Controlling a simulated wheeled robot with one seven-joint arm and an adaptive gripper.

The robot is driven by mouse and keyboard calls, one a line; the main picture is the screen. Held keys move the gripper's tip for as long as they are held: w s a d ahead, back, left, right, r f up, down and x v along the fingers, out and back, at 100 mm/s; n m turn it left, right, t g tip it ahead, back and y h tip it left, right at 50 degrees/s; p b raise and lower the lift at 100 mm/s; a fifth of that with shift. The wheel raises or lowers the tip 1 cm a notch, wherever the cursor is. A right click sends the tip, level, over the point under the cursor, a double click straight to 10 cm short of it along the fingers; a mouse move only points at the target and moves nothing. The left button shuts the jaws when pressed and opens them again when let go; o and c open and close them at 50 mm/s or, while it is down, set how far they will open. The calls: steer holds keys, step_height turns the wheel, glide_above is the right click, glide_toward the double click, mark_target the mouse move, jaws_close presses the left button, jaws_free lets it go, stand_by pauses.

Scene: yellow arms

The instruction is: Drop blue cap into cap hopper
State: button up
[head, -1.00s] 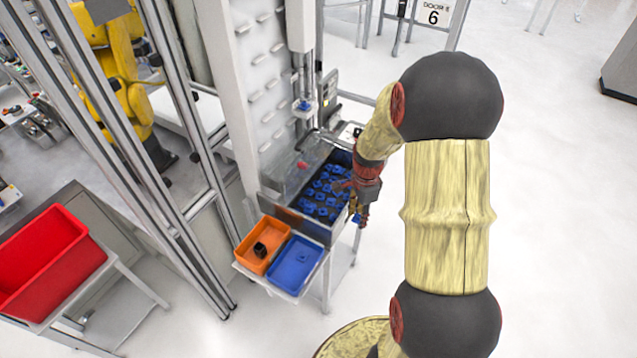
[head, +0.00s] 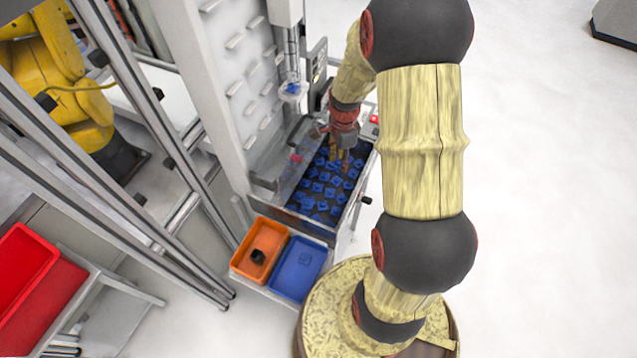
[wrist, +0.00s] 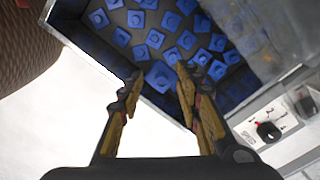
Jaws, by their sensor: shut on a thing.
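The cap hopper is a metal-framed bin with a dark floor, and its front rim shows in the head view (head: 308,226). Several blue caps (head: 318,187) lie spread inside it. My gripper (head: 343,168) is above the hopper's far right part, pointing down. In the wrist view my gripper (wrist: 160,82) is shut on a blue cap (wrist: 160,76), which looks larger than the caps beyond it and lies between the fingertips. The cap is over the hopper's edge region; its exact height above the other caps cannot be told. In the head view the held cap is hidden.
An orange tray (head: 240,268) with a black part and a blue tray (head: 312,287) stand in front of the hopper. A tall white panel machine (head: 225,70) rises behind at left. A control panel with a black knob (wrist: 268,131) is beside the hopper. A red bin (head: 50,295) is at lower left.

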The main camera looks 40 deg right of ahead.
steer(key=shift+f+b, duration=1.35)
steer(key=shift+f, duration=0.9)
steer(key=o, duration=0.8)
step_height(320, 180, up, 12)
steer(key=shift+r, duration=0.1)
